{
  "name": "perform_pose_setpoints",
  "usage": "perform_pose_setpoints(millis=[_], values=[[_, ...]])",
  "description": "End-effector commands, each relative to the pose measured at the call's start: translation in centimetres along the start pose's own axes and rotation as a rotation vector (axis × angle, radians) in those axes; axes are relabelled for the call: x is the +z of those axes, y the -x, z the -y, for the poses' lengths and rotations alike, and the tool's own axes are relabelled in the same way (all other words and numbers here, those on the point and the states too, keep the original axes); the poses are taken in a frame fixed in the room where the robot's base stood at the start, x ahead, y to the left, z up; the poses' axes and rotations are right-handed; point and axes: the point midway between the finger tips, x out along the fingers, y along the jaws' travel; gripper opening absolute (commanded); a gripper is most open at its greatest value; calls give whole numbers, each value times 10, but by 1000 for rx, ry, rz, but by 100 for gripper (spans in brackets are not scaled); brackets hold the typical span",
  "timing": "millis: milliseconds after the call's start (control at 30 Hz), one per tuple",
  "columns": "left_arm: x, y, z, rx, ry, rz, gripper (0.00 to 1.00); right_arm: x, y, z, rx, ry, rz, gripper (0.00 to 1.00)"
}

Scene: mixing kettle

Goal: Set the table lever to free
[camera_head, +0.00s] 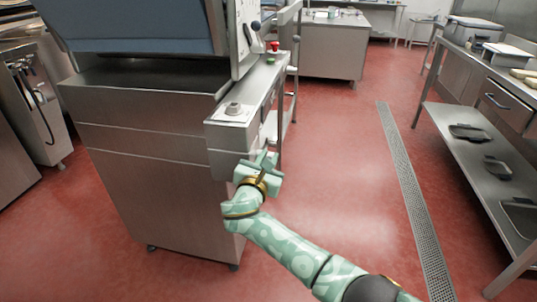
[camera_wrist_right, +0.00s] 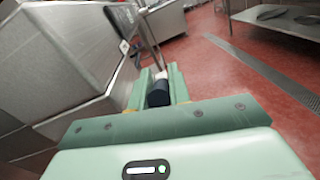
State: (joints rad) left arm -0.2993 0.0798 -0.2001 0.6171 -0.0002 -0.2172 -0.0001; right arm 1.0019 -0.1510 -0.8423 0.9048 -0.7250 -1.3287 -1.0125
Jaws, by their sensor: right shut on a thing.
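My right gripper (camera_head: 263,161) is at the right side of the steel kettle (camera_head: 165,190), below its control panel. In the right wrist view the fingers (camera_wrist_right: 158,82) are closed on either side of a short dark grip (camera_wrist_right: 158,94) with a pale end, which looks like the table lever's handle. In the head view the gripper hides this handle, so its setting cannot be read. The left gripper is not in view.
A dark ball-ended handle (camera_head: 256,25) is above. Open red floor (camera_head: 340,170) lies right, then a drain grate (camera_head: 408,190) and a steel shelf (camera_head: 470,160).

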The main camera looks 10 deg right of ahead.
Motion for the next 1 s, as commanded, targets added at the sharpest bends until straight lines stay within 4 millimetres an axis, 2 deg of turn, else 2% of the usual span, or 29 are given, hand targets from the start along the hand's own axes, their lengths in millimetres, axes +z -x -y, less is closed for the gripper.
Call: perform_pose_setpoints(millis=[33, 300, 933, 967, 1000], values=[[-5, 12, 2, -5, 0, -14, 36, 11, 1, -2, -5, -1, -28, 0], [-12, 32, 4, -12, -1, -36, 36, 12, -5, -3, -30, 11, -168, 0], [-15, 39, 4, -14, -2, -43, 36, 9, -8, -3, -42, 18, -229, 0], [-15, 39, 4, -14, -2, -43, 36, 9, -8, -3, -42, 18, -229, 22], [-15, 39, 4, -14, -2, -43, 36, 9, -8, -3, -42, 18, -229, 33]])
